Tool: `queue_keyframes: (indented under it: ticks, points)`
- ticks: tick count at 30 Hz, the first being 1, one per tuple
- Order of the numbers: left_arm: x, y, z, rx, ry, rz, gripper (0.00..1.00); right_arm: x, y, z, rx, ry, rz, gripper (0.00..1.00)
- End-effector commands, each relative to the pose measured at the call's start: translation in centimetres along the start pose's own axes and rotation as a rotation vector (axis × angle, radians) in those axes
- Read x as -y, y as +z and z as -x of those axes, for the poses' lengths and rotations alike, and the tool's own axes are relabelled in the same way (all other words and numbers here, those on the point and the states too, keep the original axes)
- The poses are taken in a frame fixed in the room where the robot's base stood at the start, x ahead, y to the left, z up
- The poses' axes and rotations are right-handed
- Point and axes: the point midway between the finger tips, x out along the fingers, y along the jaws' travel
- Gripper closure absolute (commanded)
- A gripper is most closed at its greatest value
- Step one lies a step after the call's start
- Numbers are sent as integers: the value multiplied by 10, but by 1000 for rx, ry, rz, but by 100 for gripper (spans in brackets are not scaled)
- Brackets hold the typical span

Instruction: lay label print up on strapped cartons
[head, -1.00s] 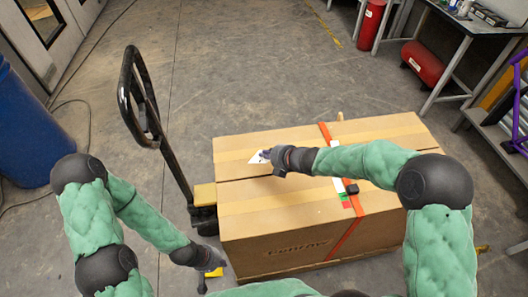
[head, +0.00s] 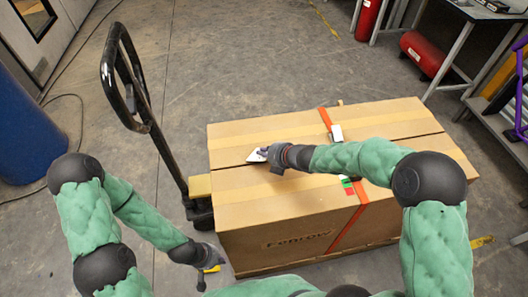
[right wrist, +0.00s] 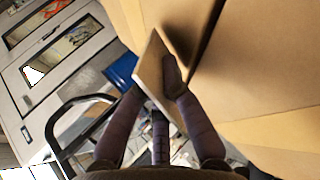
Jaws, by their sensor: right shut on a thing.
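A large brown carton load (head: 290,215) with an orange strap (head: 347,228) around it sits in the lower middle of the head view. My right gripper (head: 268,155) is over the left part of its top, shut on a small white label (head: 256,156). In the right wrist view the label (right wrist: 150,70) is a thin flat card, tilted between the fingers, with the carton top (right wrist: 250,75) beside it. I cannot tell whether it touches the carton or which side is printed. My left gripper (head: 208,268) hangs low by the carton's left front corner; its jaws are unclear.
A pallet truck with a black handle (head: 135,85) stands at the carton's left. A blue drum (head: 30,140) is at far left. A red cylinder (head: 425,55) and a bench (head: 485,12) are at the back right. The floor behind the carton is clear.

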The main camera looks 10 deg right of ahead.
Motion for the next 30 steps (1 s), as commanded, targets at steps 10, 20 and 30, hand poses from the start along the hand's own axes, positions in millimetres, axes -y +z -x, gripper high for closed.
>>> queue_keyframes:
  ticks: [10,20,30]
  points:
    - [0,0,0,0,0,0,100,0,0,0,0,0,0,76]
    - [0,0,0,0,0,0,100,0,0,0,0,0,0,65]
    - [0,0,0,0,0,0,100,0,1,26,3,1,-1,65]
